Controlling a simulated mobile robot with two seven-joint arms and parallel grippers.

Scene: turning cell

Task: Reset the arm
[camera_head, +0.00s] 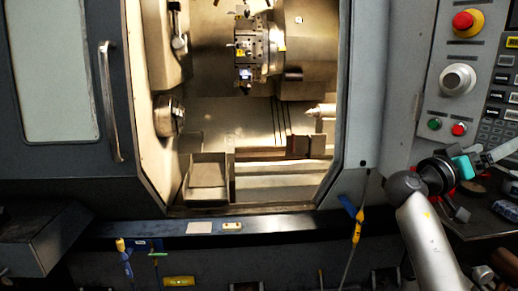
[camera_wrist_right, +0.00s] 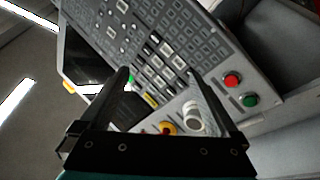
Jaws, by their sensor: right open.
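My right arm rises from the lower right of the head view, and its wrist with a teal band (camera_head: 462,166) is in front of the lower control panel. The fingers there are partly cut off by the picture's right edge. In the right wrist view my right gripper (camera_wrist_right: 160,75) is open, its two dark fingers apart with nothing held between them. The control panel (camera_wrist_right: 150,45) with its rows of keys fills the view behind the fingers. My left gripper is not in view.
The control panel carries a red emergency stop (camera_head: 464,20), a white knob (camera_head: 457,79), a green button (camera_head: 434,124) and a red button (camera_head: 459,129). The lathe's doorway is open, showing the turret (camera_head: 252,45). The door handle (camera_head: 110,100) is at left.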

